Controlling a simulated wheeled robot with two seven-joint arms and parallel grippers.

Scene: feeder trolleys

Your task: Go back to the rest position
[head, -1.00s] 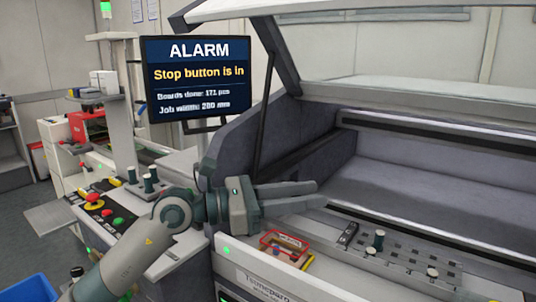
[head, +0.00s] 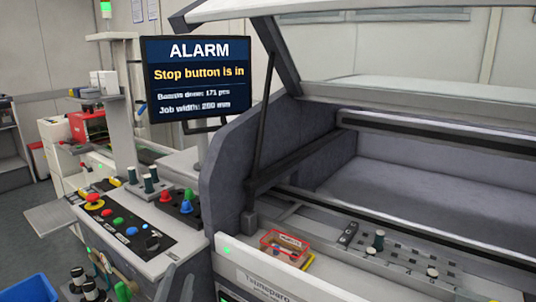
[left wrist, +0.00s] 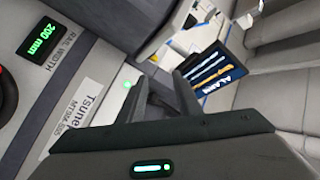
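The tips of my left gripper (head: 178,280) show low in the head view, in front of the machine's control panel. In the left wrist view the two fingers of my left gripper (left wrist: 160,80) stand apart with nothing held between them. The rest of my left arm is outside the head view. My right gripper is in neither view.
The control panel (head: 125,234) has several coloured buttons and knobs. The screen (head: 197,78) reads ALARM, Stop button is in. The machine's hood is raised. A blue bin (head: 27,289) stands at the lower left.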

